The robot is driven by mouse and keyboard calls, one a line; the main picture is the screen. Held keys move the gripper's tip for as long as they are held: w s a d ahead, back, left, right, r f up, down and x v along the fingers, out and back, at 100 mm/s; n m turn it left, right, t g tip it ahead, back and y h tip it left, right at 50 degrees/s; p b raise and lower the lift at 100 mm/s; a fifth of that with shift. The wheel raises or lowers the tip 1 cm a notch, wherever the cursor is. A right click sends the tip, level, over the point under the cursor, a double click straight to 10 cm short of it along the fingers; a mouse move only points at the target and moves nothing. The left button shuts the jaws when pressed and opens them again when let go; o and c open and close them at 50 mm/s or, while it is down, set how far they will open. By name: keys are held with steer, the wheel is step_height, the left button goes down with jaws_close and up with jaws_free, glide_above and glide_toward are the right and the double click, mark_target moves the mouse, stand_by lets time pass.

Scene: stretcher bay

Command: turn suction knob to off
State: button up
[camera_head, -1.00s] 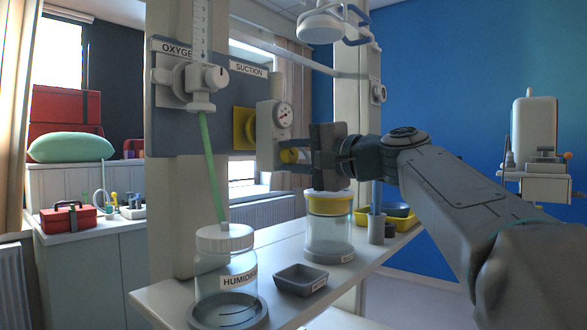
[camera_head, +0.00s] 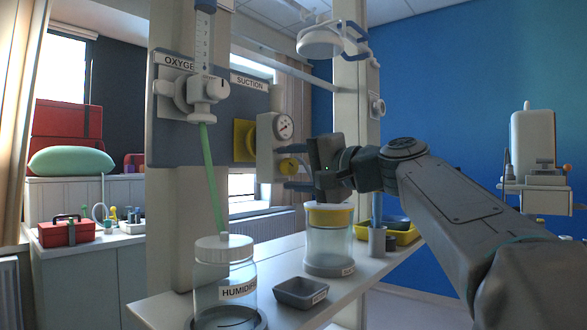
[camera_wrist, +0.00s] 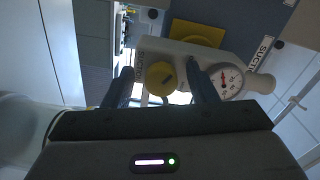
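The yellow suction knob (camera_head: 288,165) is on the side of the pale suction regulator (camera_head: 268,140), below its round gauge (camera_head: 283,126). In the wrist view the knob (camera_wrist: 159,78) shows a short dark mark on its face, with the gauge (camera_wrist: 225,80) to its right. My gripper (camera_head: 297,175) is just right of the knob in the head view, its fingers pointing at the regulator. In the wrist view my gripper (camera_wrist: 160,70) is open, with one dark finger on each side of the knob and visible gaps between. Its position label cannot be read.
A yellow-lidded suction jar (camera_head: 328,240) stands on the shelf under my gripper. The oxygen flowmeter (camera_head: 200,90) with a green tube and the humidifier bottle (camera_head: 224,275) are to the left. A small grey tray (camera_head: 302,291) lies on the shelf.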

steer(key=v, duration=1.3)
steer(key=shift+s+d, duration=0.2)
steer(key=shift+d, duration=0.1)
steer(key=shift+p, duration=0.35)
steer(key=s+f+g+h+p, duration=0.35)
steer(key=f+h+p, duration=0.35)
steer(key=f+p, duration=0.65)
steer(key=s+d+f+n+g+h+p, duration=0.4)
steer(key=s+f+h+p, duration=0.3)
steer(key=s+f+p, duration=0.2)
steer(key=s+d+f+g, duration=0.1)
steer(key=s+f, duration=0.1)
steer(key=s, duration=0.2)
steer(key=shift+d+f+p, duration=0.15)
steer(key=shift+f+p, duration=0.2)
steer(key=shift+f, duration=0.05)
